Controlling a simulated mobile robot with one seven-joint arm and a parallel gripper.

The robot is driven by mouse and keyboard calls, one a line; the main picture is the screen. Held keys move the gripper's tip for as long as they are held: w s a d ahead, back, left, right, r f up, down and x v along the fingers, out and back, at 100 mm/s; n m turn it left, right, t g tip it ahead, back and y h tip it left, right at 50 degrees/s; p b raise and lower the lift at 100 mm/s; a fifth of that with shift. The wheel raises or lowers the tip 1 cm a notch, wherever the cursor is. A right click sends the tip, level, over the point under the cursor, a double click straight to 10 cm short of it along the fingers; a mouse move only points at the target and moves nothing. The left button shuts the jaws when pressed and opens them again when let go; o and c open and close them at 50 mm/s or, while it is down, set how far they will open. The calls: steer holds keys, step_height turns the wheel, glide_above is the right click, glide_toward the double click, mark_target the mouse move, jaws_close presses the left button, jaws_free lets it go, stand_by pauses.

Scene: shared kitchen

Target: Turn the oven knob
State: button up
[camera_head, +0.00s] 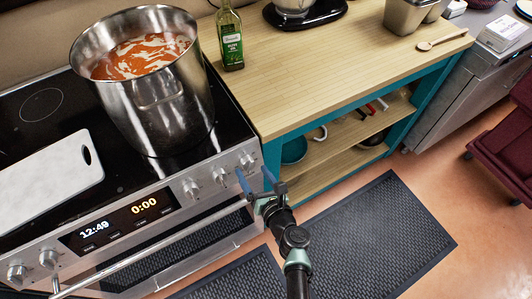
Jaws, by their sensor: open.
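The oven (120,190) stands at the left, with a row of silver knobs along its front panel. Two knobs are left of the clock display, and three are to its right: one beside the display (190,188), a middle one (221,177) and one near the right corner (247,160). My gripper (252,170) is open, with its blue fingers spread just in front of the right corner knob. The left finger appears close to that knob; I cannot tell whether they touch. No object shows between the fingers.
A silver handle bar (150,248) runs across the oven front below the panel. A large pot (155,95) of red soup and a white board (45,180) are on the cooktop. A wooden counter (320,70) adjoins at right. Dark mats (375,235) lie on the floor.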

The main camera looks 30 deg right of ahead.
steer(key=v, duration=1)
steer(key=shift+s+p, duration=0.25)
steer(key=shift+p, duration=0.15)
